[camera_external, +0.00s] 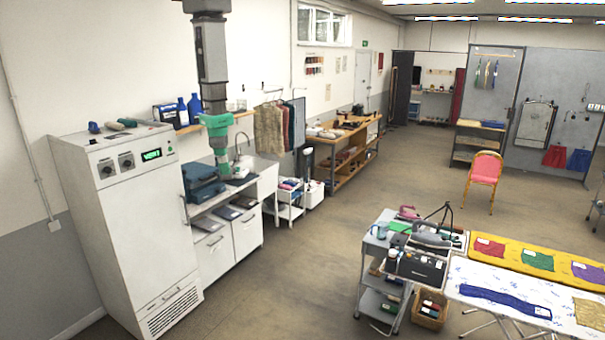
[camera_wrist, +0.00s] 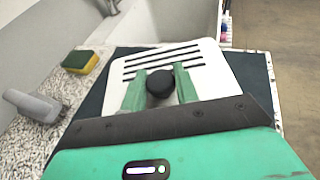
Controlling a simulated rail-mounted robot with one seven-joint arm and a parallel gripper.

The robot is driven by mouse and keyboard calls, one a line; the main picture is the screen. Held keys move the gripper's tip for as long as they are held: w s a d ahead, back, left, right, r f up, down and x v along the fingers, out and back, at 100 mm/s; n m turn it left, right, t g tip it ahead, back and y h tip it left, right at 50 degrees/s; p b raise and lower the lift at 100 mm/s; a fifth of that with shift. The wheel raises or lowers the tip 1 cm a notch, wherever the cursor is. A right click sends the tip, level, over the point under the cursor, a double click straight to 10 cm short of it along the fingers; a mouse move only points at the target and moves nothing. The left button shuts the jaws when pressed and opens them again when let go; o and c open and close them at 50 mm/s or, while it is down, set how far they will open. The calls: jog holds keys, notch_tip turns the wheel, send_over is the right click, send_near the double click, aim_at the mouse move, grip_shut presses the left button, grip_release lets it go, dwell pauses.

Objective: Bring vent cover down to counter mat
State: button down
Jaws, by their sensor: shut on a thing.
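The vent cover (camera_wrist: 215,62) is a white plate with several black slots and a round black knob. In the wrist view, the green fingers of my gripper (camera_wrist: 160,84) are shut on the knob from both sides. The dark counter mat (camera_wrist: 94,88) lies under the plate and shows to its left and right. I cannot tell whether the plate touches the mat. In the external view my gripper (camera_external: 223,169) points down low over the counter beside the sink, and the cover is small there and partly hidden by it.
A yellow and green sponge (camera_wrist: 80,62) and a grey object (camera_wrist: 33,105) lie on the speckled counter left of the mat. The faucet (camera_external: 238,143) rises behind my gripper. A blue-grey case (camera_external: 202,181) stands close on the left. Hanging clothes (camera_external: 280,126) are to the right.

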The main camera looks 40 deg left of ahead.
notch_tip(320, 180, down, 3)
jog(key=shift+f+b, duration=0.1)
jog(key=shift+b, duration=0.45)
jog(key=shift+s+d, duration=0.1)
jog(key=shift+d, duration=0.1)
jog(key=shift+a, duration=0.1)
jog(key=c, duration=1.1)
grip_release()
jog(key=shift+o, duration=0.2)
